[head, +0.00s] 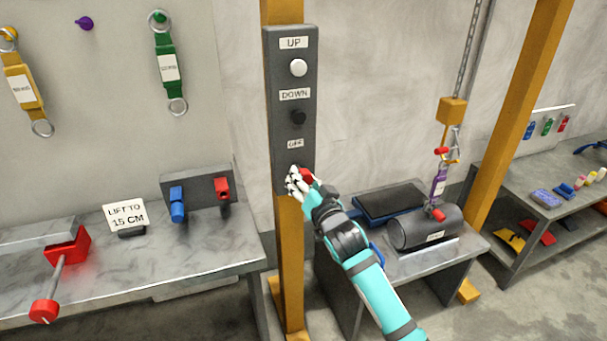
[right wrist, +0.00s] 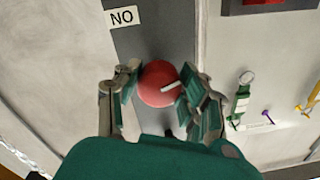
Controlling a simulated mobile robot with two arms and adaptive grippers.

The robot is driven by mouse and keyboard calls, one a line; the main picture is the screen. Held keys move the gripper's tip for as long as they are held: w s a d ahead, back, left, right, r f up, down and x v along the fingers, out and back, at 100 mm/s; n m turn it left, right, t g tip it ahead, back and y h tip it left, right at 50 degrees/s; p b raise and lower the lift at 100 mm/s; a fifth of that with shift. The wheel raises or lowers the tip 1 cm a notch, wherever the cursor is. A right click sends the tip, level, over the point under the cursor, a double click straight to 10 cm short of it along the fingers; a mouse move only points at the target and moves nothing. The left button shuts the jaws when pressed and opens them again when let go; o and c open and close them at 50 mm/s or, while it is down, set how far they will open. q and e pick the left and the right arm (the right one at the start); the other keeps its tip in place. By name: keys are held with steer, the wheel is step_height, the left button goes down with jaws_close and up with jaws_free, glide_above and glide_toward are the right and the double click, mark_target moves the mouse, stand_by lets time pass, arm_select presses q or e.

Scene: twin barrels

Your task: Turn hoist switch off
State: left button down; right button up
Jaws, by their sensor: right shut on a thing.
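The hoist control panel (head: 290,75) is a dark box on an orange post, with UP, DOWN and OFF labels. Its red round switch knob (head: 307,175) sits below the OFF label (head: 295,144), partly hidden by my right gripper (head: 300,183). In the right wrist view, which is upside down, the red knob (right wrist: 157,84) sits between the two fingers of the right gripper (right wrist: 162,88), shut on it. My left gripper is not in view.
A white button (head: 298,68) and a black button (head: 298,116) are higher on the panel. A dark cylinder (head: 425,228) rests on the right bench below the hoist hook (head: 448,150). A workbench (head: 200,255) with clamps stands left of the post.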

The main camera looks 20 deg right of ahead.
steer(key=n+p, duration=0.2)
steer(key=n, duration=0.1)
steer(key=shift+r+n, duration=0.15)
steer(key=shift+n, duration=0.15)
steer(key=n+p, duration=0.2)
steer(key=n, duration=0.1)
steer(key=shift+d+n, duration=0.1)
steer(key=shift+n, duration=0.2)
steer(key=n+p, duration=0.1)
steer(key=n, duration=0.2)
steer(key=shift+n+h+p, duration=0.3)
steer(key=shift+n+p, duration=0.15)
steer(key=shift+n, duration=1.05)
steer(key=o, duration=1.2)
steer(key=shift+s, duration=0.15)
steer(key=s, duration=1.1)
steer(key=shift+s+d+r, duration=0.2)
steer(key=shift+s+d, duration=0.05)
steer(key=shift+s, duration=0.1)
